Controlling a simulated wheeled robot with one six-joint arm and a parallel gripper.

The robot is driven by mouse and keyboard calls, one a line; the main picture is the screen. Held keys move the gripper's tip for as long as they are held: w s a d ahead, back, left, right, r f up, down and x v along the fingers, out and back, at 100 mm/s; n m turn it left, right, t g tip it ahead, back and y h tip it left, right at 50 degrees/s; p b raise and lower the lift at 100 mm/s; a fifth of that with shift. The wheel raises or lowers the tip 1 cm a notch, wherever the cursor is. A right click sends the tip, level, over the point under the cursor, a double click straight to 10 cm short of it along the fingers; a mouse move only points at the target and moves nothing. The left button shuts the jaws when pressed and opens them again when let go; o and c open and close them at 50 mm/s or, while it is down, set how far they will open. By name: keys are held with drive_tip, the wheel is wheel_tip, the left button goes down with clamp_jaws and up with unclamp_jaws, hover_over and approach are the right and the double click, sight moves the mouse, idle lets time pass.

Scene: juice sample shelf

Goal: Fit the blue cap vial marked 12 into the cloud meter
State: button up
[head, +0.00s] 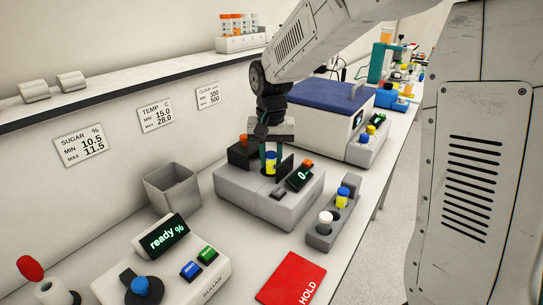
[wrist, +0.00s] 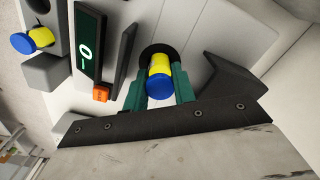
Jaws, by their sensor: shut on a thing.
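My gripper (head: 271,160) is over the cloud meter (head: 245,200), a grey box with a lit display (head: 301,178). Its teal fingers are shut on a vial with a blue cap and yellow body (head: 270,167). In the wrist view, the blue cap (wrist: 160,84) faces the camera between the fingers (wrist: 160,90). The vial's lower end is at the dark round opening (wrist: 146,51) in the meter's top. I cannot tell how far it is inside. No number is readable on the vial. A dark lid or flap (wrist: 235,75) stands beside the opening.
A small grey rack (head: 320,240) right of the meter holds a white-capped vial (head: 326,217) and another blue-capped yellow vial (head: 342,195). The sugar meter (head: 205,270) stands in front, near a red HOLD mat (head: 290,280). A grey bin (head: 172,187) is left of the meter.

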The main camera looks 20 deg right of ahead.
sight(271, 154)
drive_tip(key=shift+s+f, duration=0.1)
drive_tip(key=shift+f, duration=0.75)
idle(0.3)
drive_tip(key=o, duration=1.1)
drive_tip(key=shift+a, duration=0.1)
drive_tip(key=shift+c, duration=0.2)
drive_tip(key=shift+f, duration=0.1)
drive_tip(key=shift+s+d, duration=0.1)
drive_tip(key=shift+d, duration=0.1)
drive_tip(key=r, duration=0.8)
drive_tip(key=shift+w+a+r, duration=0.1)
drive_tip(key=shift+w+a, duration=0.05)
drive_tip(key=shift+w, duration=0.05)
